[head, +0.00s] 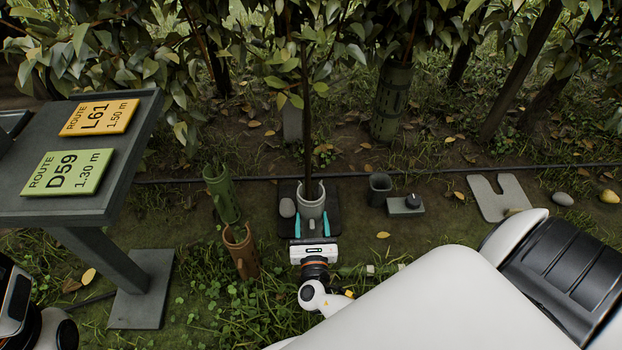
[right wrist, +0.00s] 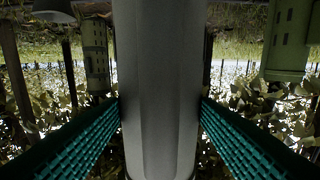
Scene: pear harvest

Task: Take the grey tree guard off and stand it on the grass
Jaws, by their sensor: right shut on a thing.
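The grey tree guard (head: 311,205) is a short, upright tube around the thin dark stem (head: 305,120) of a young tree, on a dark square mat (head: 330,218). The stem goes down into its open top. My right gripper (head: 312,224) comes from the front, with one teal finger on each side of the guard, shut on it. The right wrist view shows the guard (right wrist: 160,90) filling the space between both ribbed fingers. The guard's lower end is hidden behind my gripper, so I cannot tell whether it touches the mat. My left gripper is out of view.
A green tube (head: 222,193) and a brown tube (head: 241,250) stand tilted on the left. A sign stand (head: 140,285) is further left. A small dark cup (head: 380,188), a grey block (head: 405,207) and a slotted plate (head: 500,197) lie right. A hose crosses behind.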

